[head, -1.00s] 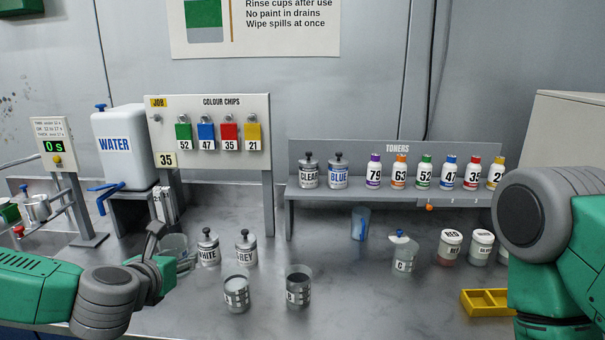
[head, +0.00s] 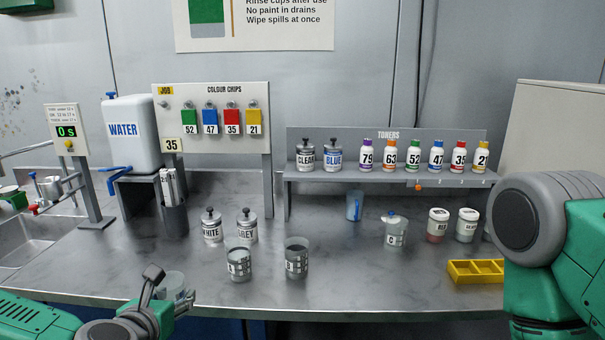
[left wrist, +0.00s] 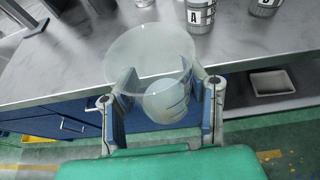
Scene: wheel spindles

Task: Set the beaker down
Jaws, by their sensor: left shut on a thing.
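The clear beaker (head: 175,284) is between the fingers of my left gripper (head: 169,290) at the lower left of the head view. In the left wrist view my left gripper (left wrist: 160,100) is shut around the beaker (left wrist: 148,52), one finger on each side. The beaker looks empty, and blue cabinet fronts and floor show below it, so it is held at the front edge of the bench (head: 120,262), not resting on it. My right gripper is out of view; only part of my right arm shows at the right.
Cup A (head: 239,264) and a second dark cup (head: 296,258) stand right of the beaker. White (head: 212,228) and grey (head: 247,226) tins stand behind. A lidded cup C (head: 394,232) and yellow tray (head: 475,272) are further right.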

